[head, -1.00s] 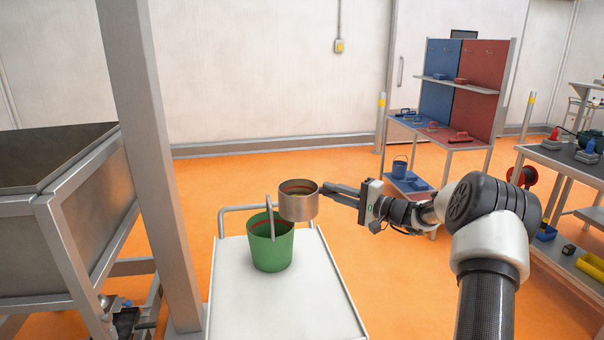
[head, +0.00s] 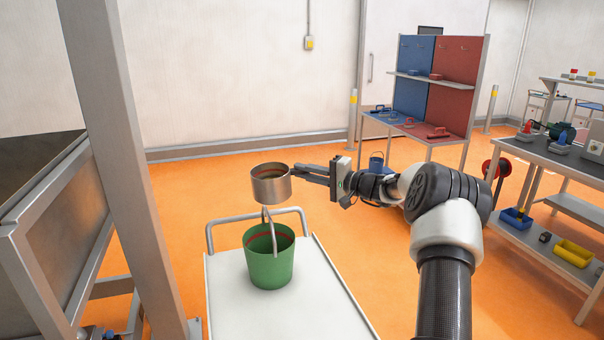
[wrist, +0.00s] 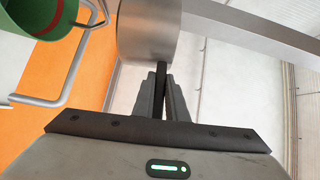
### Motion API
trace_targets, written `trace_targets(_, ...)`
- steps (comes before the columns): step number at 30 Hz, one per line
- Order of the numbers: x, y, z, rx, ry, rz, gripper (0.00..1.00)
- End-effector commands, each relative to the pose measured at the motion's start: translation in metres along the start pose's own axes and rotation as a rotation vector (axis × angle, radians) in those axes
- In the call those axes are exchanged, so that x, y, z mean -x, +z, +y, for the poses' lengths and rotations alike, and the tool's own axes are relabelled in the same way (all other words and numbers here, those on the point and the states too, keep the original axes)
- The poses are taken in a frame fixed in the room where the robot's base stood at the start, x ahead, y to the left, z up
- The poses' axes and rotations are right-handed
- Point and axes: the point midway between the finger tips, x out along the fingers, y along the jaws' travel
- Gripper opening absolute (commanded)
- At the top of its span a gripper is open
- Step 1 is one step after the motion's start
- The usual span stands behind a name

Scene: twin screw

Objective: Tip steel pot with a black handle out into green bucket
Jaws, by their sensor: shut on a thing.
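The steel pot (head: 271,187) is held upright in the air, above and slightly behind the green bucket in the head view. My gripper (head: 306,173) is shut on the pot's black handle, to the right of the pot. In the wrist view the black handle (wrist: 161,82) sits between the fingers, with the pot's steel side (wrist: 148,35) beyond it. The pot's inside shows a reddish-brown band near the rim; its contents cannot be made out. The green bucket (head: 270,266) stands upright on a white cart, its handle raised; part of it also shows in the wrist view (wrist: 40,20).
The white cart (head: 290,315) has a metal push rail (head: 222,222) around its far end. A grey post (head: 130,160) and a steel hopper (head: 45,230) stand to the left. A blue and red tool rack (head: 436,90) and a dark workbench (head: 560,160) stand to the right.

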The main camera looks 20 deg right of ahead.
Motion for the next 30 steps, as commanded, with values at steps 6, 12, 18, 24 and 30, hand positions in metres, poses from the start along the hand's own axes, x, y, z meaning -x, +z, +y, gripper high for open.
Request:
trace_targets(6,-0.001,0.0,-0.026,0.126,0.036,-0.002,0.0)
trace_targets(12,-0.001,0.001,-0.044,0.244,0.071,-0.001,0.0)
trace_targets(18,-0.002,0.005,-0.061,0.379,0.112,-0.001,0.0)
trace_targets(24,-0.002,0.006,-0.058,0.403,0.118,0.0,0.0)
trace_targets(30,-0.003,0.008,-0.061,0.443,0.129,0.001,0.0)
